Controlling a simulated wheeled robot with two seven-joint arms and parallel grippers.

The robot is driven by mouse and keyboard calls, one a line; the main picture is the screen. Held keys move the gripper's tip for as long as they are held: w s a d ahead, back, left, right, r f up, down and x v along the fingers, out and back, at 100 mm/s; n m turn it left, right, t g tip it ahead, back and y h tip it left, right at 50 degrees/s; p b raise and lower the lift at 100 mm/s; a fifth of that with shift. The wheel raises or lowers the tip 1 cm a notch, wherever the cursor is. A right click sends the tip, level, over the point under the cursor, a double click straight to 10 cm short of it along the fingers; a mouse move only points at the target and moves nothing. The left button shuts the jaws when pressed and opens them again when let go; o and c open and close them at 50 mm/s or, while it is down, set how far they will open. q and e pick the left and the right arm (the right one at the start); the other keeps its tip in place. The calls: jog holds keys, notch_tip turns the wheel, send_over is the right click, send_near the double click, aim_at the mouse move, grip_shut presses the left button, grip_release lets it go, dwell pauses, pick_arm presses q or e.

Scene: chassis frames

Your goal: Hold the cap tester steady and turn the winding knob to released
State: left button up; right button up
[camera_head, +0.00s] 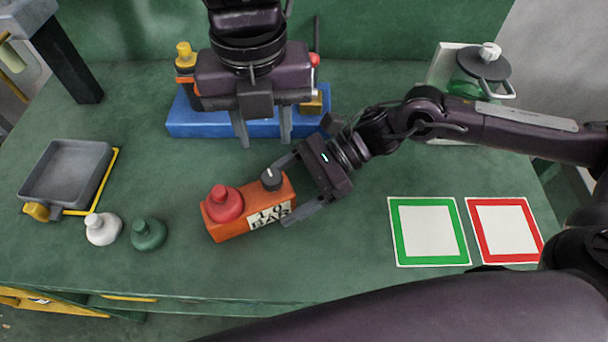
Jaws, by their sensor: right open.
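The cap tester is an orange box (232,229) with a "1.0 BAR" label, lying at an angle on the green table. A red cap (224,203) sits on its left part and a black winding knob (271,178) with a pale mark is on its right part. My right gripper (280,190) is open, with its fingers on either side of the tester's right end; I cannot tell whether they touch it. My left gripper (263,139) is open and empty, its fingers pointing down above and behind the tester.
A blue stand (190,123) is behind my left gripper. A grey tray (66,172), a white cap (102,229) and a dark green cap (149,234) are at left. Green-framed (429,231) and red-framed (504,229) squares lie empty at right. A device with a white knob (489,52) stands back right.

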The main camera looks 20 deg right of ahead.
jog(key=shift+x, duration=1)
jog(key=shift+c, duration=0.2)
